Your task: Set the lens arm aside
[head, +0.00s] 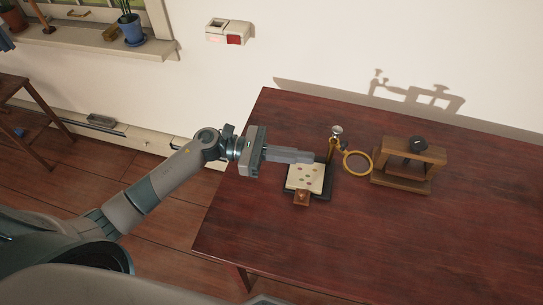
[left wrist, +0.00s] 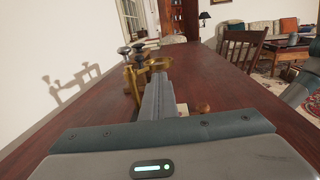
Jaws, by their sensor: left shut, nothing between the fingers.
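The lens arm (head: 357,163) is a brass ring on a short arm, joined to an upright brass post (head: 331,150) with a silver knob on top. Its ring is out to the right of the post, clear of the dark base with a pale card (head: 304,177) of coloured dots. My left gripper (head: 311,157) is shut and empty, its fingers just left of the post and above the card's far edge. In the left wrist view the shut fingers (left wrist: 158,80) hide part of the brass lens arm (left wrist: 157,64). I cannot tell whether they touch the post. My right gripper is out of view.
A wooden stand (head: 408,165) with a black knob is just right of the ring. The red-brown table (head: 400,245) is clear in front and at right. The white wall is behind.

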